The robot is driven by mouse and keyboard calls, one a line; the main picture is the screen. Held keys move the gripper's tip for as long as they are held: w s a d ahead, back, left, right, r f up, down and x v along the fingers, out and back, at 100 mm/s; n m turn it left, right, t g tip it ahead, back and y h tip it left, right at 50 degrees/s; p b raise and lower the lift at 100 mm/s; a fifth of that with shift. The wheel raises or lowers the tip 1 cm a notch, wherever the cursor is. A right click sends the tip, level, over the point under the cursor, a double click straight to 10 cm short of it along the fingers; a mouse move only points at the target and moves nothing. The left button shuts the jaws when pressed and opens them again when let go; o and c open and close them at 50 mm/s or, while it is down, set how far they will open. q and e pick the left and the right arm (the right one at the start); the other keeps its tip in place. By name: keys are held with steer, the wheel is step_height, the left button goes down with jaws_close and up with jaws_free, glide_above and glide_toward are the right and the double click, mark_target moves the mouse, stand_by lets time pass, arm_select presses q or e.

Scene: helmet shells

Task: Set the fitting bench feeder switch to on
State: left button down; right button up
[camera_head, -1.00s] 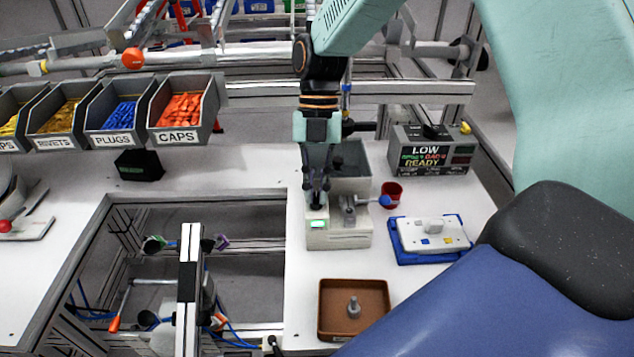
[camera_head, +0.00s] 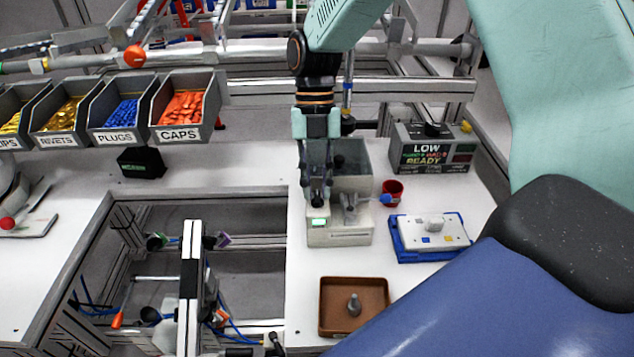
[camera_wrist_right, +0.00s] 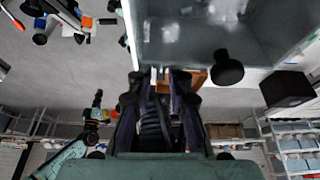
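The bench feeder is a pale box (camera_head: 340,238) with a grey open hopper (camera_head: 352,158) behind, on the white bench. A small green light (camera_head: 319,222) glows on its front left. A metal lever (camera_head: 349,203) stands on its top right, with a blue knob (camera_head: 386,198) beside it at the right. My right gripper (camera_head: 317,203) points down at the feeder's top left, just above the green light. In the right wrist view its fingers (camera_wrist_right: 159,80) are apart with a gap between. The switch is not clearly visible; the gripper covers that spot. My left gripper is not in view.
A red cup (camera_head: 393,187), a blue tray with a white plate (camera_head: 431,231) and a status display box (camera_head: 432,148) are right of the feeder. A brown tray (camera_head: 330,325) holds a grey peg. Labelled bins (camera_head: 180,135) stand left. A frame opening lies left of the feeder.

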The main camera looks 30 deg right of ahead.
steer(key=v, duration=1.2)
steer(key=shift+d+f, duration=0.1)
steer(key=shift+s, duration=0.15)
stand_by(0.4)
